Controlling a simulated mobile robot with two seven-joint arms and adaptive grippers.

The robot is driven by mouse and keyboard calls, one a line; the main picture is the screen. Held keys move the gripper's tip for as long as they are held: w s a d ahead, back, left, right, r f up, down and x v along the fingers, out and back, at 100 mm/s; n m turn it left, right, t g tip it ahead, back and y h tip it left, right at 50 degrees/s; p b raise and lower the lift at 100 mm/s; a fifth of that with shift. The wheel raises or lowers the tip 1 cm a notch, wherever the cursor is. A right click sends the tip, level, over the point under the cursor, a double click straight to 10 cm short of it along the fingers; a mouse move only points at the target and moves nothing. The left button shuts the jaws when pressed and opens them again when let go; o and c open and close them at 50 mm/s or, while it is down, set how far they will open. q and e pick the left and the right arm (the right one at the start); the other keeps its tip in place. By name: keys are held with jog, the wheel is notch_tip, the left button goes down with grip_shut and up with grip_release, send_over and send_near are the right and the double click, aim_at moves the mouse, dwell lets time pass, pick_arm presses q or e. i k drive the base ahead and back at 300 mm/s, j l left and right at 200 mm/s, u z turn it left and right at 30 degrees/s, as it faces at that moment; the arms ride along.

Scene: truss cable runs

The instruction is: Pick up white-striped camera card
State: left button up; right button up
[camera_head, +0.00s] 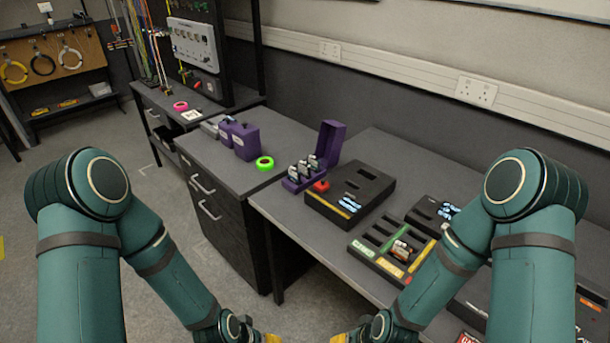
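Several small dark cards with pale faces (303,170) stand upright in an open purple case (331,143) on the bench. More small cards (402,251) lie in a black sorting tray (364,250) with green and yellow labels, nearer to me. The cards are too small to tell which one has a white stripe. My two arms come in from the left and right and run down to the bottom edge. Only yellow-orange bits at their ends show there; the fingers of both grippers are cut off by the frame. Both are well short of the cards.
A black card-reader box (360,180) with a red knob beside it stands by the case. Another black device (430,210) lies to the right. A green tape roll (264,163) and purple boxes (246,142) sit on the left cabinet. Bare bench top lies left of the tray.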

aim_at(305, 169)
jog(key=z, duration=0.4)
jog(key=j+z, duration=0.2)
jog(key=z, duration=0.15)
jog(key=i+j+z, duration=0.1)
jog(key=j+z, duration=0.15)
jog(key=z, duration=0.15)
jog(key=j+z, duration=0.2)
jog(key=z, duration=0.15)
jog(key=j+z, duration=0.25)
jog(key=j, duration=0.25)
jog(key=k+j+z, duration=0.25)
jog(key=j, duration=0.2)
jog(key=i, duration=0.1)
